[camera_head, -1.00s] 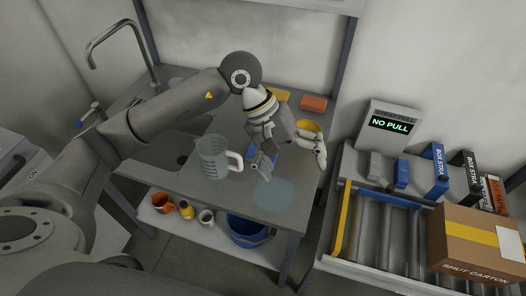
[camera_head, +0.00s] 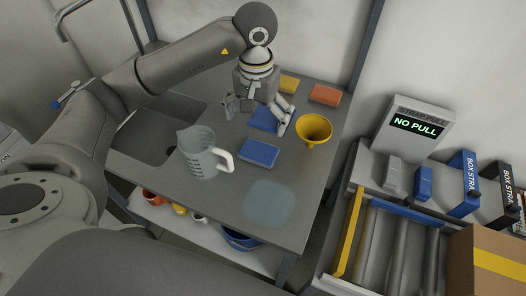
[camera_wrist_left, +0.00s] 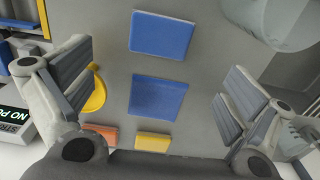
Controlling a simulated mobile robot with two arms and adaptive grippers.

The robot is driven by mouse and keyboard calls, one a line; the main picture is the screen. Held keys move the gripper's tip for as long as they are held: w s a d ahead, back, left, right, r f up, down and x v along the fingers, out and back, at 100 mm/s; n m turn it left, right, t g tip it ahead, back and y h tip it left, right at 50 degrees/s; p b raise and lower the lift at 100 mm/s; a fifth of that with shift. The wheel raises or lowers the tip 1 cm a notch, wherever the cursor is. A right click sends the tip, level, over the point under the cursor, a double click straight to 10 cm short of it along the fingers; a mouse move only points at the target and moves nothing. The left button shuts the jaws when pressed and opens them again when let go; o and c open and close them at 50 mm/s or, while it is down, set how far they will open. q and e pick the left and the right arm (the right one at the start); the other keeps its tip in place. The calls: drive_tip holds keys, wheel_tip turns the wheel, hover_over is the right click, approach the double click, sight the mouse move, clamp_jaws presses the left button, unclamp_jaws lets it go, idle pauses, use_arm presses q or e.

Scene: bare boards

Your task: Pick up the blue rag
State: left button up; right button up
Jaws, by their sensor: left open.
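A flat blue rag (camera_head: 263,118) lies on the grey counter; it also shows in the left wrist view (camera_wrist_left: 158,97), midway between the fingers. My left gripper (camera_head: 255,120) is open and empty, pointing down over the rag with one finger on each side. In the left wrist view the fingers (camera_wrist_left: 155,88) stand wide of the rag and do not touch it. A second blue piece (camera_head: 259,152), thicker and block-like, lies just nearer to me; it shows at the top of the left wrist view (camera_wrist_left: 161,35). My right gripper is not in view.
A clear jug (camera_head: 198,152) stands left of the blue block, beside the sink. A yellow funnel (camera_head: 314,130) stands close to the right finger. Yellow (camera_head: 289,84) and orange-red (camera_head: 325,95) blocks lie behind. A pale wet-looking patch (camera_head: 268,203) marks the front counter.

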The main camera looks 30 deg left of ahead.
use_arm(q)
wheel_tip(320, 180, down, 2)
drive_tip(key=w, duration=0.1)
hover_over(259, 150)
wheel_tip(259, 150, down, 5)
drive_tip(key=shift+r+p, duration=0.1)
drive_tip(key=shift+p, duration=0.35)
wheel_tip(259, 150, down, 5)
drive_tip(key=shift+a+r+p, duration=0.1)
drive_tip(key=shift+r+p, duration=0.05)
drive_tip(key=shift+p, duration=0.9)
drive_tip(key=shift+f, duration=0.3)
drive_tip(key=c, duration=0.7)
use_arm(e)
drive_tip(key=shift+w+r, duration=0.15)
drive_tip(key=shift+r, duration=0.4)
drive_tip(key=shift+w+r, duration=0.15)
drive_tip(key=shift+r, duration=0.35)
